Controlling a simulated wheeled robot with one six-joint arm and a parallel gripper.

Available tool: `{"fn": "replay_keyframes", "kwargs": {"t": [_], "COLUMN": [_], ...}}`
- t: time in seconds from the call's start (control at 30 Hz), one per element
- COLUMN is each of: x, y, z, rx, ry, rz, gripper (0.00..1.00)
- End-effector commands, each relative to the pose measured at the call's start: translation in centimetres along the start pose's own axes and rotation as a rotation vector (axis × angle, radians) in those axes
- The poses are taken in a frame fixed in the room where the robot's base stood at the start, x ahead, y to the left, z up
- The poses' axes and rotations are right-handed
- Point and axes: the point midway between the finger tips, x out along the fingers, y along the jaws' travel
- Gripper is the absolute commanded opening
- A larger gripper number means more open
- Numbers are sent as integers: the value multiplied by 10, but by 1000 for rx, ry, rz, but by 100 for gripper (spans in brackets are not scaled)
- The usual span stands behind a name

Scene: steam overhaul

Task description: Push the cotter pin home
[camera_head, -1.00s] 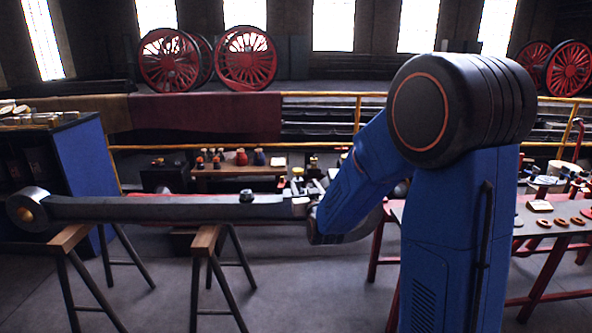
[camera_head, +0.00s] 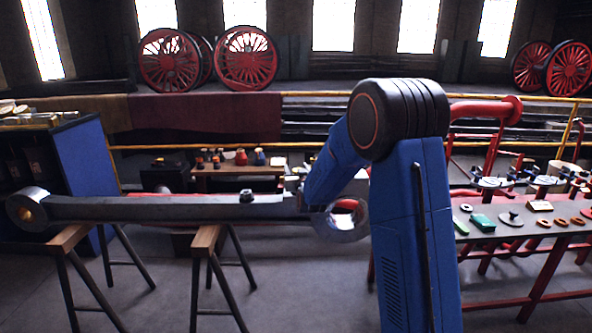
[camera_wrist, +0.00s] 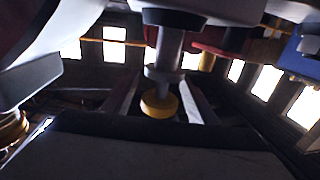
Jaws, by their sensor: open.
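A long grey connecting rod (camera_head: 150,208) lies level across two trestles, with a brass-lined eye (camera_head: 27,212) at its left end and a large open ring (camera_head: 341,222) at its right end. My gripper (camera_head: 304,204) is at the rod's right part, beside the ring, mostly hidden behind my blue arm. It is open. In the wrist view a grey stem with a yellow end (camera_wrist: 159,104) stands in the middle, above a dark broad surface (camera_wrist: 150,150). I cannot tell whether that stem is the cotter pin. I cannot pick out the cotter pin in the head view.
A dark fitting (camera_head: 246,196) stands on top of the rod. Two wooden-topped trestles (camera_head: 208,240) bear it. A red-legged table (camera_head: 535,226) with small parts stands at the right. A blue cabinet (camera_head: 85,170) is at the left. The floor in front is clear.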

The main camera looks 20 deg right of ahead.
Motion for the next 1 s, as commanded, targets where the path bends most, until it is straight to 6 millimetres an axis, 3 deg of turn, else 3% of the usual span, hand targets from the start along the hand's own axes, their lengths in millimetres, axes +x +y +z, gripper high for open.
{"fn": "replay_keyframes", "kwargs": {"t": [0.37,0.5,0.6,0.77,1.0], "x": [5,5,5,5,5], "y": [0,0,0,0,0], "z": [0,0,0,5,37], "rx": [0,0,0,0,-1], "ry": [0,0,0,-1,-3], "rz": [0,0,0,0,0], "gripper": [53,19,0,0,0]}}
